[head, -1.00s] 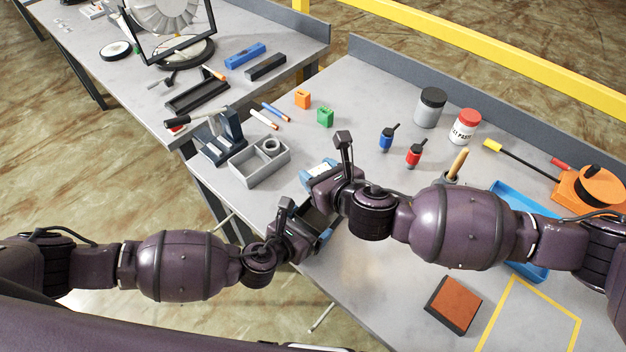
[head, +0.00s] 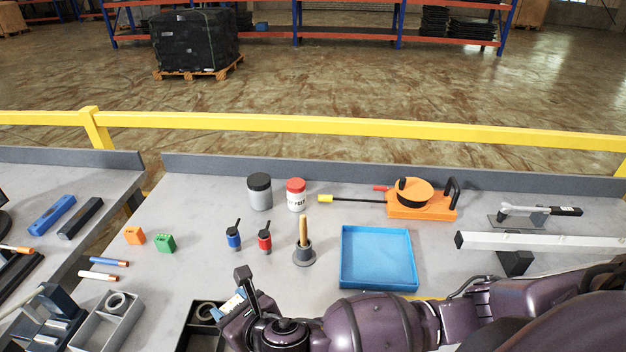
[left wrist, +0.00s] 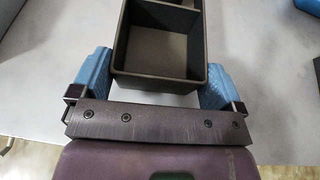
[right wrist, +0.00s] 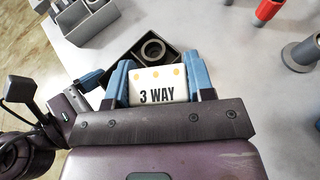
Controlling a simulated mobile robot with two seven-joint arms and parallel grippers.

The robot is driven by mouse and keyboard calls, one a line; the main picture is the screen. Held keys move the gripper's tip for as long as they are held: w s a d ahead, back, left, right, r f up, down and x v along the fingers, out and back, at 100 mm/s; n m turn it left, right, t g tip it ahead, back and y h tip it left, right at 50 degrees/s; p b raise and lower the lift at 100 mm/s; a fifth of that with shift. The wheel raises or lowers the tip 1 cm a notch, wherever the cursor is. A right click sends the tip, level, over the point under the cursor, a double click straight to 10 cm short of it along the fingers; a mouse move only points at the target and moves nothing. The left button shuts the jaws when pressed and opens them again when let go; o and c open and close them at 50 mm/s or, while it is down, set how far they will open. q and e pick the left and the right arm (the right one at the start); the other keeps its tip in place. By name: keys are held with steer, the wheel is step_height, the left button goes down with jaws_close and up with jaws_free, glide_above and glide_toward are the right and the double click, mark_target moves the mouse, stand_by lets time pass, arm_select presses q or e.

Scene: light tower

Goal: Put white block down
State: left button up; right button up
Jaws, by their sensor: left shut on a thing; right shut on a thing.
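The white block (right wrist: 158,86), marked "3 WAY" with orange dots, is between the blue fingers of my right gripper (right wrist: 160,74), which is shut on it. Behind it is a dark box (right wrist: 118,67) with a grey ring (right wrist: 153,50) in it. I cannot tell whether block and box touch. The dark box also shows in the left wrist view (left wrist: 160,77), between the blue fingers of my left gripper (left wrist: 158,68), shut on its side walls. In the head view my right gripper (head: 238,303) is beside the dark box (head: 205,341); my left gripper is out of that view.
A grey tray with a ring (head: 107,322) lies left of the dark box. A blue tray (head: 378,258) is to the right. Bare tabletop lies between them.

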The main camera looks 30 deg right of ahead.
steer(key=s+d+f+m+h, duration=0.25)
steer(key=s+d+h, duration=0.2)
steer(key=d, duration=0.55)
steer(key=s+d+f+m+h, duration=0.25)
steer(key=s+d+m, duration=0.2)
steer(key=d, duration=0.45)
steer(key=s+d+r+m+g+h, duration=0.25)
steer(key=s+d+m+h, duration=0.2)
steer(key=s+d, duration=1.15)
steer(key=shift+n+t+h, duration=0.25)
steer(key=shift+n, duration=0.1)
steer(key=shift+w+d+f, duration=0.15)
steer(key=shift+w+f, duration=0.1)
steer(key=shift+f, duration=1.3)
steer(key=shift+w+d+f, duration=0.2)
steer(key=shift+w+f, duration=0.1)
steer(key=shift+f, duration=1.25)
steer(key=shift+w+d+f, duration=0.15)
steer(key=shift+w+f, duration=0.1)
steer(key=shift+f, duration=1.3)
steer(key=o, duration=1)
steer(key=shift+f, duration=0.1)
